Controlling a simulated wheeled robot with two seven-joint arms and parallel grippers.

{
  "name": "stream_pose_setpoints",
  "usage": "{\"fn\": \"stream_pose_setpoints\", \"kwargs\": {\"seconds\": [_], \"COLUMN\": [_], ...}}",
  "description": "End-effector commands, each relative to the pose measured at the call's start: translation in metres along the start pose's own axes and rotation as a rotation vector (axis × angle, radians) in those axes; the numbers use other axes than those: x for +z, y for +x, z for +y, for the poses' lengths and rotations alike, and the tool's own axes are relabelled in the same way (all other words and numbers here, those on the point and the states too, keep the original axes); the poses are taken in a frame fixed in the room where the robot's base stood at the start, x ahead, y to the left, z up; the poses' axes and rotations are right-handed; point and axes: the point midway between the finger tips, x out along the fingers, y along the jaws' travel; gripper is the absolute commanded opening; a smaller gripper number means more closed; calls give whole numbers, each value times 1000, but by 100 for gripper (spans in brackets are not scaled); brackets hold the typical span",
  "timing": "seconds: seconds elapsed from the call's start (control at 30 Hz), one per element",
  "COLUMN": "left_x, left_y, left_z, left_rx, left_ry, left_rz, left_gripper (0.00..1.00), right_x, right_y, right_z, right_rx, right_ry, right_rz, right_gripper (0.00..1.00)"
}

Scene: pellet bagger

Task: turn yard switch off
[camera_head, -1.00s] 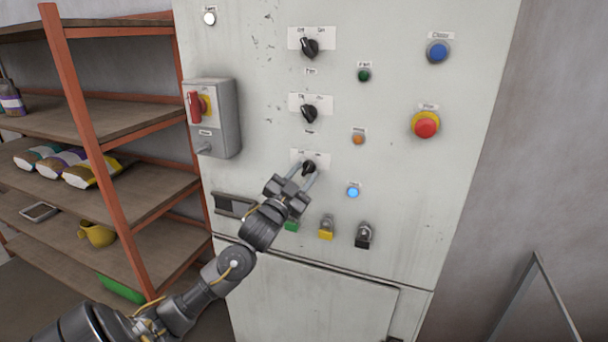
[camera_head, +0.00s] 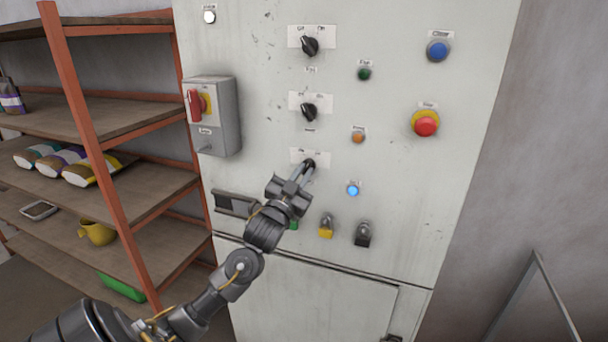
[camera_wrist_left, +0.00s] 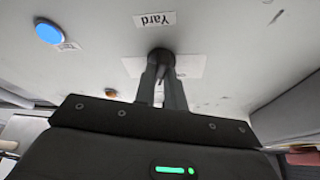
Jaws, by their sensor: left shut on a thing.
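The yard switch (camera_wrist_left: 160,54) is a black rotary knob on a white plate, with a "Yard" label beside it in the left wrist view. In the head view its knob (camera_head: 309,163) is the lowest of three black knobs on the pale cabinet (camera_head: 420,190), mostly hidden by my fingers. My left gripper (camera_head: 302,174) is shut on the knob, and its fingers show close together in the left wrist view (camera_wrist_left: 161,82). A blue lit lamp (camera_head: 353,190) sits to the right of the knob. My right gripper is not in view.
Two other black knobs (camera_head: 309,46) (camera_head: 308,112) are above. A red isolator handle (camera_head: 195,104) is on a grey box at left. A red stop button (camera_head: 425,124) and blue button (camera_head: 437,51) are at right. Orange shelving (camera_head: 85,120) stands left.

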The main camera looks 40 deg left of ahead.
Motion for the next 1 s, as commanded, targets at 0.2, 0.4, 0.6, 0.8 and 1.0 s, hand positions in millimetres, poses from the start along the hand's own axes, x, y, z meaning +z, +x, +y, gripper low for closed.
{"fn": "stream_pose_setpoints", "kwargs": {"seconds": [0.2, 0.4, 0.6, 0.8, 1.0], "left_x": [-1, -1, -2, -3, -3], "left_y": [0, 1, 2, 2, 2], "left_z": [2, 4, 5, 6, 7], "left_rx": [-76, -148, -217, -273, -312], "left_ry": [-185, -361, -526, -663, -757], "left_rz": [-1, -2, -2, -2, -1], "left_gripper": [0, 0, 0, 0, 0], "right_x": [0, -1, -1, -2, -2], "right_y": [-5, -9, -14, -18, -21], "right_z": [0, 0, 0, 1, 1], "right_rx": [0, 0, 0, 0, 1], "right_ry": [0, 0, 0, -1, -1], "right_rz": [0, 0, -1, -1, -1], "right_gripper": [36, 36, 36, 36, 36]}}
